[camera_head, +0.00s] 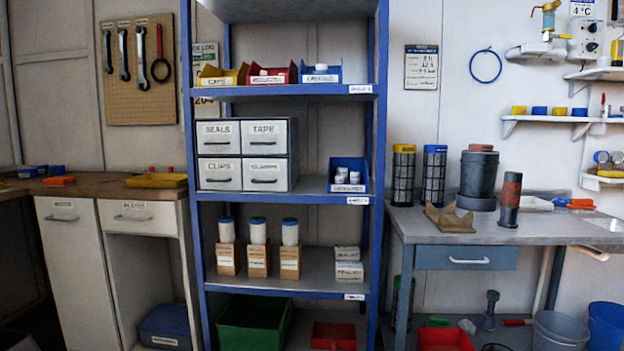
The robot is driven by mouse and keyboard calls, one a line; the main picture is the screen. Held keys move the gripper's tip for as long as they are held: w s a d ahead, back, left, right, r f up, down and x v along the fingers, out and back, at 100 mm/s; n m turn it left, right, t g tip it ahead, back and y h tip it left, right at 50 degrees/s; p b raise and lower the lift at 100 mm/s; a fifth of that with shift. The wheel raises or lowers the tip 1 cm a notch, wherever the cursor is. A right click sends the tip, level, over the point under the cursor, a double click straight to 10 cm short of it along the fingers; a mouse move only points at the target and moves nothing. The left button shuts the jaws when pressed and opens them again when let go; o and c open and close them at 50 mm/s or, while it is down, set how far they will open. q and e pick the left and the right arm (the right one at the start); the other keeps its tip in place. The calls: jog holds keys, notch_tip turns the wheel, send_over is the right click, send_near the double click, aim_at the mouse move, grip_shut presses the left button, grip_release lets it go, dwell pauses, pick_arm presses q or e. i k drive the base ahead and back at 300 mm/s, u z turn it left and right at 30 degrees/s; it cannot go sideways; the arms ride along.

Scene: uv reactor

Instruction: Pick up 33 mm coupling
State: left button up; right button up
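I cannot single out a 33 mm coupling for sure; small parts are too small to size. White cylindrical fittings (354,177) sit in a blue bin (345,188) on the middle shelf of the blue rack; its label is unreadable. On the shelf above stand a yellow bin (217,81) labelled CAPS, a red bin (267,80) and a blue bin (320,80). The red and blue bins' labels are blurred, and pale parts show in both. Neither of my grippers is in view.
The blue rack (377,120) also holds a drawer unit (246,155) and several white bottles with blue caps (258,231). The right workbench (430,229) carries dark cylinders and a tan bracket (450,218). Buckets (560,332) stand below right. A wooden counter (105,191) is left.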

aim_at(341, 170)
jog(key=u, duration=0.75)
jog(key=i, duration=1.3)
jog(key=z, duration=0.25)
